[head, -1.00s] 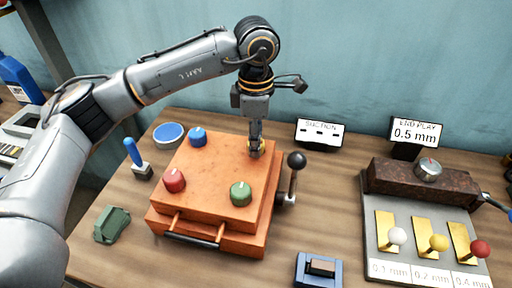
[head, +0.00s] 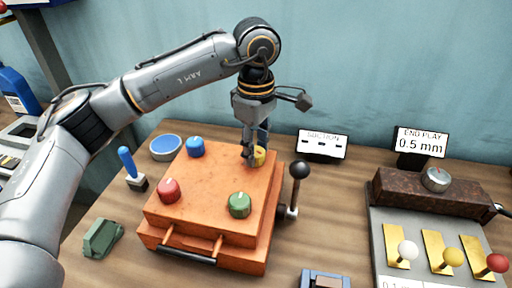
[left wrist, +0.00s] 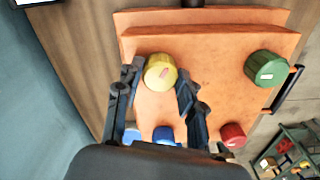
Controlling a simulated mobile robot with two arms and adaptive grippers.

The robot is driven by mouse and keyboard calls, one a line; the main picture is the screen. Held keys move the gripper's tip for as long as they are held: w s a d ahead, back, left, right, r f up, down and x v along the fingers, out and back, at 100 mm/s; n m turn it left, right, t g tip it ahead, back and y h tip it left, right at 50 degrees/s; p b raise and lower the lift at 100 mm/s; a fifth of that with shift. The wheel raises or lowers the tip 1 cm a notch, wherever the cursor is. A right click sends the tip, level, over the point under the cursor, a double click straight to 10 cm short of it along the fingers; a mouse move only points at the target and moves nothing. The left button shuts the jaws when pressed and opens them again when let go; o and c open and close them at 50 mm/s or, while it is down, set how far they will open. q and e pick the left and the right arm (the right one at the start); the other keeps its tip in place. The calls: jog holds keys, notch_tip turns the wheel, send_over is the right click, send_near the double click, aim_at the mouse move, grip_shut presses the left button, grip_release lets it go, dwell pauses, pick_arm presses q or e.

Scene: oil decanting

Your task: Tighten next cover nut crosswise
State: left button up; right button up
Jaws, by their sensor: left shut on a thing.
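The orange cover (head: 215,190) is a stepped block on the table with four coloured round nuts near its corners. The yellow nut (head: 260,155) is at the far right corner, partly hidden by my left gripper (head: 252,158). The left wrist view shows the yellow nut (left wrist: 160,72) between the fingers of my left gripper (left wrist: 158,85), which is shut on it. The blue nut (head: 196,147), red nut (head: 168,190) and green nut (head: 239,204) stand free on the cover. My right gripper is not in view.
A black-knobbed lever (head: 298,172) stands close to the cover's right side. A blue-handled tool (head: 128,162), a blue round dish (head: 166,147) and a green part (head: 102,238) are left. An end play sign (head: 420,142) and a grey plate with levers (head: 410,275) are right.

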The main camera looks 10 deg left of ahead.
aim_at(256, 150)
pick_arm(q)
jog(key=shift+r, duration=0.1)
jog(key=o, duration=1.2)
notch_tip(256, 150, up, 12)
jog(key=shift+f, duration=0.1)
